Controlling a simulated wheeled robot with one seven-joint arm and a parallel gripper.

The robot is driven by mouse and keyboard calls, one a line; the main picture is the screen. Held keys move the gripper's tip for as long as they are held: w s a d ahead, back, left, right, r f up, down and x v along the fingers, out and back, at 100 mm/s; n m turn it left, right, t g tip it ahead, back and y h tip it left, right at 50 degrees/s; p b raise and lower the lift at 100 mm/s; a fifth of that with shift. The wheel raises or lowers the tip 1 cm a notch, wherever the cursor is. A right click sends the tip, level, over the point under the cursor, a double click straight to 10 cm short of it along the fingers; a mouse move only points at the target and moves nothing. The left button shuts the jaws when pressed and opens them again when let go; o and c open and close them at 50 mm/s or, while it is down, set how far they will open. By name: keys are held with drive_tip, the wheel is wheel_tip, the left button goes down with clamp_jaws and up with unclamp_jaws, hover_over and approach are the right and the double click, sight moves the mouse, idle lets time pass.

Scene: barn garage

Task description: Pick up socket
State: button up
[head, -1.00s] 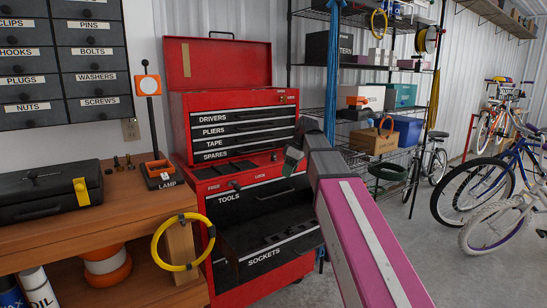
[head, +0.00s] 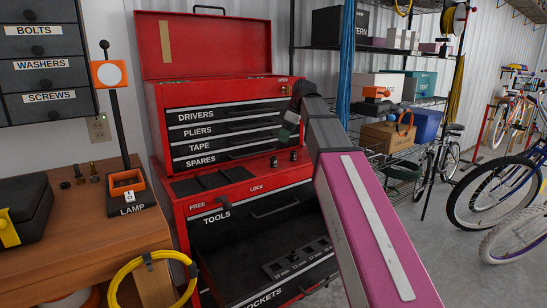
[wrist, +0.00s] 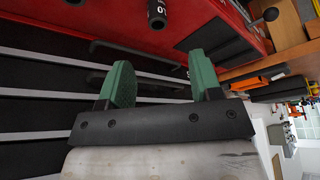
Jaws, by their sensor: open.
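Two small dark sockets stand on the red ledge of the tool chest, a left one (head: 274,161) and a right one (head: 294,156). In the wrist view, one dark cylindrical socket (wrist: 157,14) with pale marking shows at the top edge, partly cut off. My gripper (head: 288,126) is in front of the upper drawers in the head view, above the ledge. In the wrist view its two green fingers (wrist: 162,82) are spread with nothing between them. The socket is beyond the fingers, apart from them. The open drawer labelled SOCKETS (head: 236,268) holds a slotted rail (head: 297,258).
The red tool chest (head: 160,128) has its lid raised. A wooden bench (head: 95,238) at left holds a lamp switch stand (head: 132,200), small bolts and a black case (head: 22,205). A yellow hose coil (head: 122,272) hangs at its edge. Shelves and bikes stand right.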

sight(274, 157)
drive_tip(key=x, duration=0.6)
drive_tip(key=shift+w, duration=0.4)
drive_tip(key=shift+x, duration=2.45)
drive_tip(key=shift+s, duration=0.2)
clamp_jaws()
